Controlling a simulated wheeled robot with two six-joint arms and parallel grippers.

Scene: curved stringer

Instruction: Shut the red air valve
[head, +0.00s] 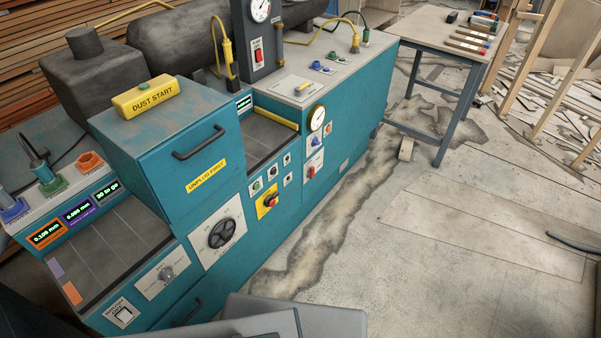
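A teal workbench machine fills the left and middle of the head view. A small red handle (312,171) sits on a white plate on its front face, below a round gauge (317,118). It looks like a valve lever, but its label is too small to read. A red rotary knob (271,201) sits on a yellow plate to the left and lower. A red rocker switch (258,55) is on the dark upright panel at the back. Which of these is the air valve is not clear. Neither of my grippers shows in this view.
A black handwheel (221,233) is on the front. A side table (455,35) with tools stands at the back right. The floor in front is mostly clear.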

